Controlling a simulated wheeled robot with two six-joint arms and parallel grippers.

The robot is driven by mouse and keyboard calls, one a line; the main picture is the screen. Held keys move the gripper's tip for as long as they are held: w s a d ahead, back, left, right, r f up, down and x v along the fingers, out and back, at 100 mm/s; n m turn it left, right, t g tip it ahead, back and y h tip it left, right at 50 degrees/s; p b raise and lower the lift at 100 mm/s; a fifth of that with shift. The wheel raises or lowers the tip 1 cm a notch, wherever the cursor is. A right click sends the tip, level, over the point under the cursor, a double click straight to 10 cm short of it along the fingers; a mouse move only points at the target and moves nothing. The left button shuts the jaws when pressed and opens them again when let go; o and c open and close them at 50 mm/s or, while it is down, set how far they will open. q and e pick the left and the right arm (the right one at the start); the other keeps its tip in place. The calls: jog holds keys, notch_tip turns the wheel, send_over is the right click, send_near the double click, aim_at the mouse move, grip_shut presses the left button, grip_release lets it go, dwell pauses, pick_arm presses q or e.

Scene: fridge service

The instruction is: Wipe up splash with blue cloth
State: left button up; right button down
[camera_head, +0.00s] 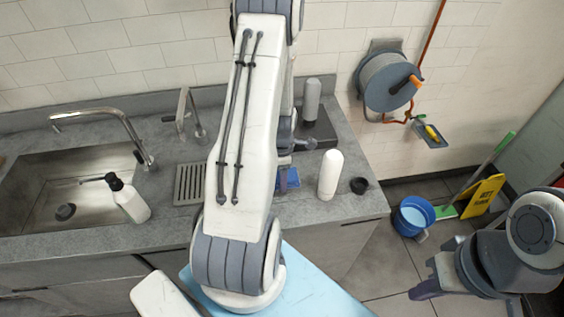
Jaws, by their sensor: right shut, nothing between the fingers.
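A small piece of the blue cloth (290,179) shows on the grey counter behind my raised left arm; the rest of it is hidden. My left gripper (298,143) is mostly hidden behind that arm, above and close to the cloth. I cannot tell whether its fingers are open or touch the cloth. My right gripper (424,289) is shut and empty at the lower right, over the floor and away from the counter. I cannot make out the splash.
The counter holds a sink (80,190), a pump bottle (127,198), a white bottle (330,175), a black cap (359,185) and a grey bottle (312,99). A blue bucket (413,216) and a yellow sign (483,196) stand on the floor. A hose reel (388,82) hangs on the wall.

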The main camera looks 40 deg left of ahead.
pick_arm(q)
jog(key=shift+s+a+r+p, duration=0.1)
jog(key=shift+r+p, duration=0.2)
jog(key=shift+r, duration=0.4)
jog(key=shift+r+p, duration=1)
jog(key=shift+r, duration=0.3)
jog(key=shift+f, duration=0.1)
